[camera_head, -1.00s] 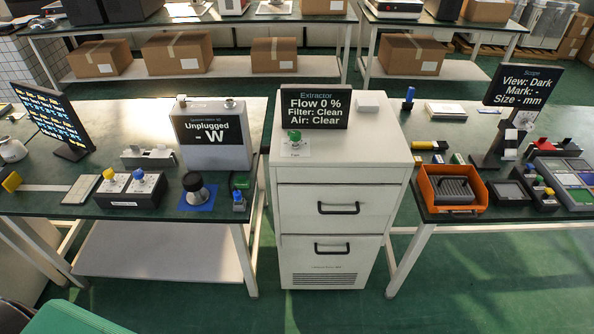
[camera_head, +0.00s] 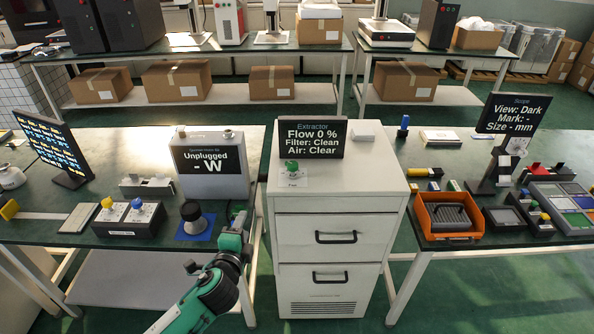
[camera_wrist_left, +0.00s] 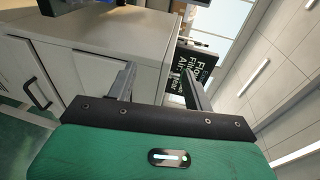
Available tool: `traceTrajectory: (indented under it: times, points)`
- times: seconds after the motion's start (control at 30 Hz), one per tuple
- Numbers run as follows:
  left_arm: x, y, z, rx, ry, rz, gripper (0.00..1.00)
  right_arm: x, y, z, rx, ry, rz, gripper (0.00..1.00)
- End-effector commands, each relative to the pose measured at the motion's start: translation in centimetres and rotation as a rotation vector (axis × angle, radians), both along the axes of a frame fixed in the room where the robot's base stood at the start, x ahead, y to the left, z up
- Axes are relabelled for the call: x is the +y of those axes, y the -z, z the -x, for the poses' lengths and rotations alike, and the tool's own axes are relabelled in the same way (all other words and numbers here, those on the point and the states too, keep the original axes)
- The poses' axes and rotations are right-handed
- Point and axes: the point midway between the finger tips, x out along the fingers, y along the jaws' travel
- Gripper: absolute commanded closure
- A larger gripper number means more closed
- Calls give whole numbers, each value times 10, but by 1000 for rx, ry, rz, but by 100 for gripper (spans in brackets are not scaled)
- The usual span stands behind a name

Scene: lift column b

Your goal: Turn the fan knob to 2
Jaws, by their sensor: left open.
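The green fan knob (camera_head: 291,169) sits on a small white plate at the front left of the white cabinet's top (camera_head: 335,188). The black Extractor sign (camera_head: 312,138) behind it reads "Flow 0 %, Filter: Clean, Air: Clear". The sign also shows, tilted and partly hidden, in the left wrist view (camera_wrist_left: 193,62). My left gripper (camera_head: 239,212) is left of the cabinet, apart from the knob. In the left wrist view my left gripper (camera_wrist_left: 157,82) has its two fingers apart with nothing between them. My right gripper is not in view.
A white block (camera_head: 364,134) lies on the cabinet. An orange tray (camera_head: 449,217) stands on the right table.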

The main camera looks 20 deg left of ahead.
Motion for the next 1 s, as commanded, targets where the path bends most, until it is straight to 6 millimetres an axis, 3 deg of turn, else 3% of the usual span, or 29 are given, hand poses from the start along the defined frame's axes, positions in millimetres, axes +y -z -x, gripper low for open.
traceTrajectory:
  times: [0.03, 0.1, 0.2, 0.3, 0.43, 0.6, 0.77, 1.0]
  points:
    - [-1, -22, -22, -80, 77, -170, 48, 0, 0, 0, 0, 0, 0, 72]
    - [-7, -45, -47, -179, 186, -421, 48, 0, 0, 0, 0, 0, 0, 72]
    - [-16, -65, -75, -291, 334, -783, 48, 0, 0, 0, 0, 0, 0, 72]
    - [-19, -71, -94, -359, 459, -1098, 48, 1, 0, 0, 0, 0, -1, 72]
    - [-16, -66, -110, -397, 579, -1393, 48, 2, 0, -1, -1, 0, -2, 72]
    - [-10, -62, -119, -408, 647, -1553, 48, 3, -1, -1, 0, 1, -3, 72]
    - [-17, -62, -130, -410, 652, -1562, 48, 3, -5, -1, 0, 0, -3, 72]
    - [-41, -63, -170, -411, 651, -1556, 48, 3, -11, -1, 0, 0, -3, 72]
